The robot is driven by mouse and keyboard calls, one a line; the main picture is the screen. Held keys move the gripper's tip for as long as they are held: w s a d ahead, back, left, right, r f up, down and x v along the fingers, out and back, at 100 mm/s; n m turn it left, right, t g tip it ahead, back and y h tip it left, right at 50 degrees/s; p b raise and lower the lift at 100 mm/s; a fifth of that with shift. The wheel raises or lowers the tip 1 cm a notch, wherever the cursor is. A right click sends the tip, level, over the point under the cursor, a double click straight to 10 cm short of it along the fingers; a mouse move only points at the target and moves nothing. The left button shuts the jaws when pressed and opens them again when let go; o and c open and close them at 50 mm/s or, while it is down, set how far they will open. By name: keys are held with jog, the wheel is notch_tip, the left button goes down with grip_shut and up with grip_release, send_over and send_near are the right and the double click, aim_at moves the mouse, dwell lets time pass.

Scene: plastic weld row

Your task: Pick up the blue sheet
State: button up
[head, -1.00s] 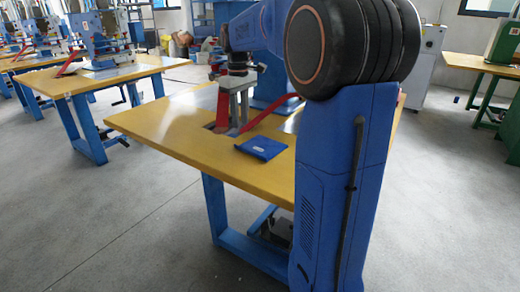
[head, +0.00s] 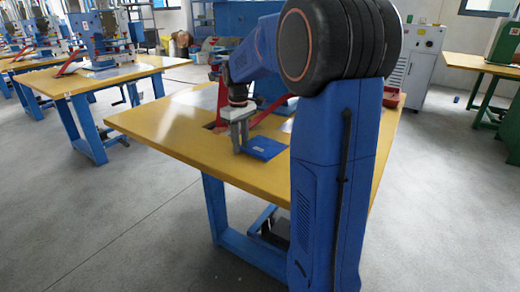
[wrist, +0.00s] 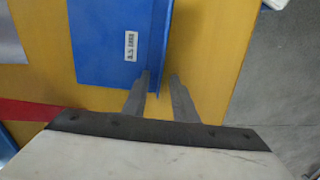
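The blue sheet (head: 265,149) lies on the yellow table top, just right of my gripper in the head view. In the wrist view the sheet (wrist: 105,45) fills the upper left and has a small white label and a strip along its right edge. My gripper (head: 239,148) points down at the sheet's left edge in the head view. In the wrist view my gripper (wrist: 162,76) is open. One fingertip overlaps the sheet's edge strip and the other is over bare table, with the edge between them. I cannot tell whether they touch.
The yellow table (head: 165,125) is clear to the left of the sheet. Red arms (head: 272,109) of a machine stand close behind my gripper. A red part (wrist: 30,108) also shows in the wrist view. Grey floor lies beyond the table edge.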

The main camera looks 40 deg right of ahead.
grip_shut()
jog(key=shift+r, duration=0.1)
